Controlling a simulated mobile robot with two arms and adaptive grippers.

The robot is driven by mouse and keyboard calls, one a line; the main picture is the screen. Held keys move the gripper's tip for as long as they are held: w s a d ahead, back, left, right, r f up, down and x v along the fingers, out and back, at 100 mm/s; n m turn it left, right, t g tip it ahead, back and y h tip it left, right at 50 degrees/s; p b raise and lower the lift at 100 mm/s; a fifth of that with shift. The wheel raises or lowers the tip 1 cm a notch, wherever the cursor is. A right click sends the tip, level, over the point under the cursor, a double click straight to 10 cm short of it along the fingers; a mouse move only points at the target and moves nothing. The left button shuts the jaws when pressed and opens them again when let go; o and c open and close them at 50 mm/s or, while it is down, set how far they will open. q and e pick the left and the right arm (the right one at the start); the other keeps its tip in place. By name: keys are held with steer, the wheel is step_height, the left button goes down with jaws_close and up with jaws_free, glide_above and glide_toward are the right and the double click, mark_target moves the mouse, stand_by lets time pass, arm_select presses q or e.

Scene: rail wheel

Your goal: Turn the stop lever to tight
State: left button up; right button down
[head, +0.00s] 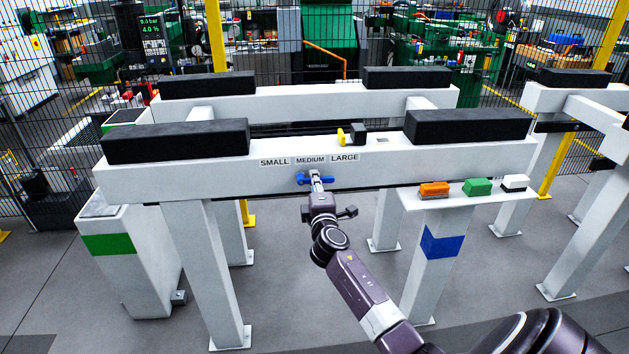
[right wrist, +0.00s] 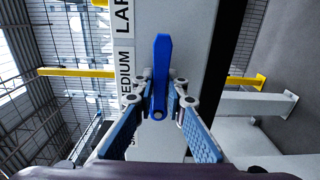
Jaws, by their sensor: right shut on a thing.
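A blue lever (head: 302,178) sits on the front face of the white beam, just below the MEDIUM label, and lies about level in the head view. In the right wrist view the lever (right wrist: 162,75) stands along the picture's height, parallel to the beam. My right gripper (head: 316,176) reaches the lever from the front. Its two fingers (right wrist: 160,92) are closed around the lever near its pivot end. No tight or loose mark can be read. My left gripper is not in view.
The white beam (head: 140,180) carries black pads (head: 175,142) and a yellow piece beside a black block (head: 357,133). A shelf (head: 460,200) at right holds orange (head: 434,189), green (head: 477,187) and white-black (head: 514,183) blocks. Legs stand below; a mesh fence is behind.

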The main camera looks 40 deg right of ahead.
steer(key=shift+r, duration=0.15)
steer(key=c, duration=1.9)
jaws_free()
steer(key=v, duration=1.2)
steer(key=shift+d, duration=0.1)
